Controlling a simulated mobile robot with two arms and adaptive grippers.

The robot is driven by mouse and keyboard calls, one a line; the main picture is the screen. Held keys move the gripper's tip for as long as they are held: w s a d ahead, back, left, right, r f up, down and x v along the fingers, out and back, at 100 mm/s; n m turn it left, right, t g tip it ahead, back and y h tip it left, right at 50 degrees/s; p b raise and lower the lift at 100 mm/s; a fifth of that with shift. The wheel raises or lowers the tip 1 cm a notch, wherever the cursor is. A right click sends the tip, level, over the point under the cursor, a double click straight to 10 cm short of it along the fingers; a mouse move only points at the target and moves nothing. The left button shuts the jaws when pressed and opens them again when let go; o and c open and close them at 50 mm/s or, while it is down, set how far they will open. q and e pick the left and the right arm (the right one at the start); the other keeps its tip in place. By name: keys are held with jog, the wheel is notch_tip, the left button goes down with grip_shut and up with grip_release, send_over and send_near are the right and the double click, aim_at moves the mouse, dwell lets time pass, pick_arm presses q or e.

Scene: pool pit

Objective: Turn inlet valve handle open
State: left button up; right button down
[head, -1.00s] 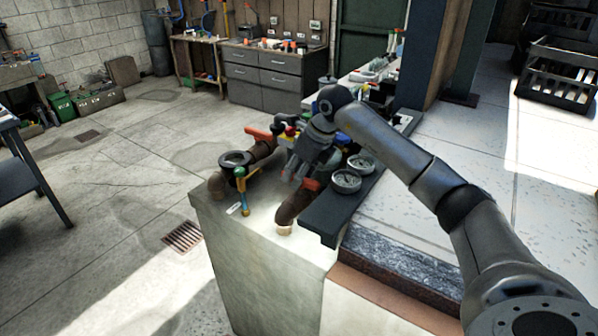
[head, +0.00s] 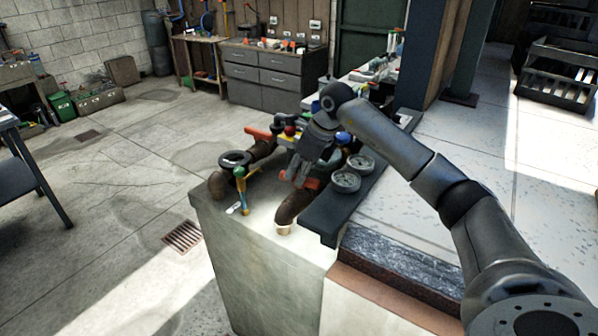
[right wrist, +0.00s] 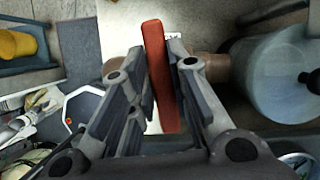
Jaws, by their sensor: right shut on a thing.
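A red valve handle (right wrist: 153,65) stands between the two fingers of my right gripper (right wrist: 163,85) in the right wrist view, with a finger along each side. In the head view, my right gripper (head: 298,178) reaches down at this red handle, which shows in part beside the fingers (head: 313,183). The handle sits above a brown pipe elbow (head: 293,207) on the concrete block. A second red handle (head: 258,133) is on the pipework farther back. No label tells which one is the inlet valve. My left gripper is not in view.
Two round gauges (head: 345,181) lie on a dark ledge right of the gripper. A black round handwheel (head: 235,159) and a hammer-like tool with a blue-green grip (head: 241,190) are to the left. The concrete block (head: 270,265) drops off to open floor.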

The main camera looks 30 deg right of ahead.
jog(key=n+g+y, duration=0.1)
jog(key=n, duration=0.3)
jog(key=shift+f, duration=0.1)
jog(key=n, duration=0.2)
jog(key=n+g+y, duration=0.1)
jog(key=n, duration=0.1)
jog(key=shift+s+a+g+p, duration=0.1)
jog(key=shift+g+p, duration=0.2)
jog(key=shift+p, duration=0.05)
jog(key=n+g, duration=0.1)
jog(key=n, duration=0.3)
jog(key=shift+f+n+g, duration=0.1)
jog(key=shift+n+g, duration=0.2)
jog(key=shift+g, duration=0.1)
jog(key=shift+s+f+n+g, duration=0.15)
jog(key=shift+n+g, duration=0.55)
jog(key=shift+n, duration=1.2)
jog(key=c, duration=1.4)
grip_release()
jog(key=shift+s, duration=0.1)
jog(key=shift+o, duration=0.2)
